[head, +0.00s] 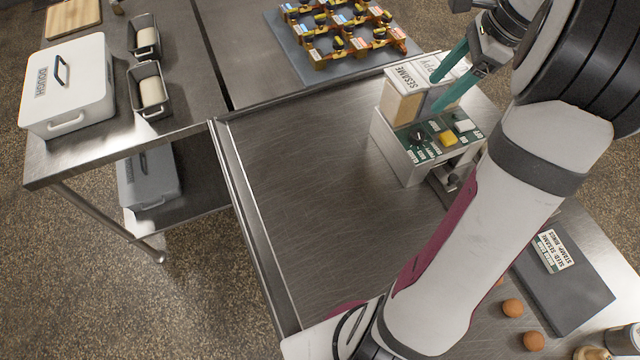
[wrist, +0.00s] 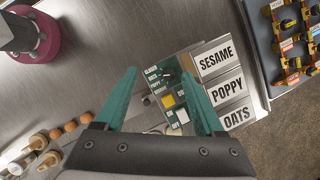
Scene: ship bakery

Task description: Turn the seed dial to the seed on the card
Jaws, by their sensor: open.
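The seed machine (head: 398,158) stands on the steel bench, with a green panel bearing a small black dial (head: 418,137). In the wrist view the dial (wrist: 168,74) sits beside a column of small labels, POPPY and SESAME among them; its pointer setting is too small to tell. The card (head: 552,250) lies on a grey board at the right and appears to read "SEED: SESAME" above a stamp line. My gripper (head: 436,94) is open and empty, its teal fingers above the machine. In the wrist view my gripper (wrist: 158,75) shows fingertips either side of the dial area, apart from it.
Eggs (head: 512,307) lie at front right. The bench left of the machine is clear.

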